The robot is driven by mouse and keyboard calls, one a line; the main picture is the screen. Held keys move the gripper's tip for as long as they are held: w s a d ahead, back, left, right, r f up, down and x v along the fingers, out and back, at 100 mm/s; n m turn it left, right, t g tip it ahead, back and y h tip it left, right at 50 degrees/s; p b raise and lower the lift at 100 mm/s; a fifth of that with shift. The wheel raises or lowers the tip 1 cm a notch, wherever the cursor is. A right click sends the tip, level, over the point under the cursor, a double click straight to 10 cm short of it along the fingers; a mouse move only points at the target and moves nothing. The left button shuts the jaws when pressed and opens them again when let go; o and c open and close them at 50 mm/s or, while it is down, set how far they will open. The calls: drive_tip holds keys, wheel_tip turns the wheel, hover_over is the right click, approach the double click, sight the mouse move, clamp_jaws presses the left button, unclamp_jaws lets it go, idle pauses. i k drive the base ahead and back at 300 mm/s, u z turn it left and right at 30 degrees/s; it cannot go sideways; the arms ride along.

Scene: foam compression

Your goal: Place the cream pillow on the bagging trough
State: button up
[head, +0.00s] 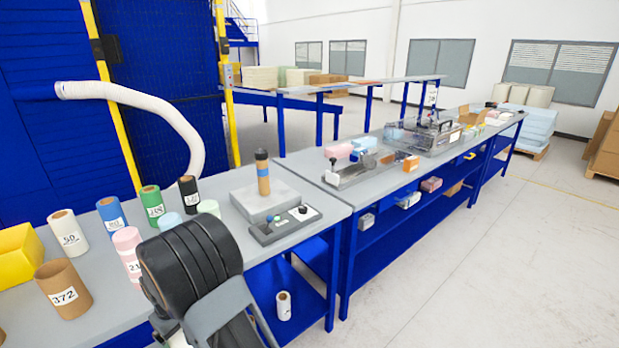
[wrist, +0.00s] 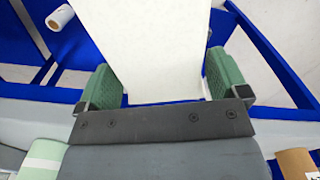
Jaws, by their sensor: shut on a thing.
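In the wrist view, my gripper (wrist: 163,88) is shut on the cream pillow (wrist: 152,45). The pillow is a pale, flat-faced block between the two green pads and runs out of the top of the picture. In the head view, my dark arm covers the front of the near table, and the gripper and pillow cannot be made out. A long grey metal tray (head: 346,181), which looks like the bagging trough, lies on the second table to the right. Pink and blue blocks are beside it, and it is well apart from my arm.
Numbered rolls, among them a brown one (head: 63,290) and a green one (head: 152,206), stand on the near table. A grey block (head: 252,203) bears a tan-and-black cylinder. A clear-walled machine (head: 402,138) stands beyond the tray.

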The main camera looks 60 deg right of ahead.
sight(350, 177)
drive_tip(key=u, duration=2.2)
drive_tip(key=k, duration=2.85)
drive_tip(key=z, duration=0.8)
